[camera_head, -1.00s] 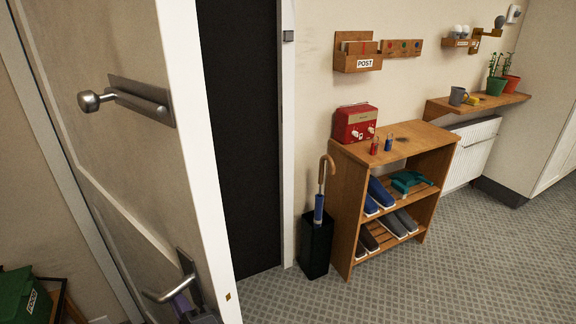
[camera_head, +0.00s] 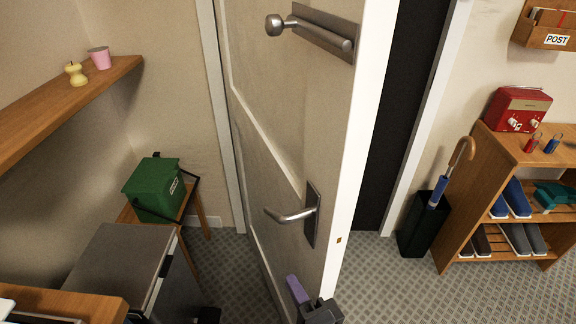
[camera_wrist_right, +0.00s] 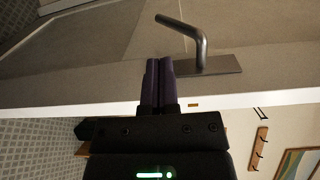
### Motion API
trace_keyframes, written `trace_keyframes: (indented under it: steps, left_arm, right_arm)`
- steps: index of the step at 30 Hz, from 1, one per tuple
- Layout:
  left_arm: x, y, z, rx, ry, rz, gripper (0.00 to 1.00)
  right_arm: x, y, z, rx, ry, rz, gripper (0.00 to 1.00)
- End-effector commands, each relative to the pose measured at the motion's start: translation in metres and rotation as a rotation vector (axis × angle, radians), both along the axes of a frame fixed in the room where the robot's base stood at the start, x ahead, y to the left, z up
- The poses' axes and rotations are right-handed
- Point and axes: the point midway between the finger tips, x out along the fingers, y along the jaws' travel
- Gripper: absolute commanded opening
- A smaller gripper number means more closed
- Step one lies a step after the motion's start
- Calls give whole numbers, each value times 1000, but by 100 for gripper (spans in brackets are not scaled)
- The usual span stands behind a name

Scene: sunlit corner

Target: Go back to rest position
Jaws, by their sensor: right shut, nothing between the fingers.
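My right gripper (camera_head: 296,288) shows low in the head view, its purple fingers below the lever handle (camera_head: 290,215) of the pale door (camera_head: 275,130). In the wrist view its two fingers (camera_wrist_right: 160,68) lie together with nothing between them. There the handle (camera_wrist_right: 192,38) is just beyond and to the right of the fingertips, apart from them in the picture. The door stands ajar beside a dark opening. My left gripper is not in view.
A shoe rack (camera_head: 470,195) and an umbrella stand (camera_head: 414,232) stand right of the doorway. A green box (camera_head: 152,190) sits on a small wooden stand at left. A wooden shelf (camera_head: 50,95) juts from the left wall. Some tiled floor shows between.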

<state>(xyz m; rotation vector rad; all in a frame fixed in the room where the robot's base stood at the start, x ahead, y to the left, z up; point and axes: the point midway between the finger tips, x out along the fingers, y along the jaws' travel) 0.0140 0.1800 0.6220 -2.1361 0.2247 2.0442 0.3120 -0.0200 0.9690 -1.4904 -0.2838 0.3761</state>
Motion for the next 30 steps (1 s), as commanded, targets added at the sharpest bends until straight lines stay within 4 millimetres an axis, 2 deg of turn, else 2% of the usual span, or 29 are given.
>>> trace_keyframes:
  steps: [3, 6, 10, 15, 18, 25, 30]
  left_arm:
    - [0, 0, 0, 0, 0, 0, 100]
    - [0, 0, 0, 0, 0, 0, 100]
    - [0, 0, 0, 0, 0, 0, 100]
    - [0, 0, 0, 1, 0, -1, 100]
    - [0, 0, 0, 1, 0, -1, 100]
    - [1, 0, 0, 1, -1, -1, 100]
    - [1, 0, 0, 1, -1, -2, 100]
  right_arm:
    - [-25, -1, -20, -490, 45, 222, 0]
    - [-46, -19, -39, -819, 107, 375, 0]
    - [-74, -52, -56, -1140, 213, 543, 0]
    - [-113, -100, -63, -1439, 392, 748, 0]
    - [-139, -129, -60, -1563, 517, 870, 0]
    - [-135, -127, -140, -1552, 549, 921, 0]
    - [-149, -128, -204, -1543, 572, 959, 0]
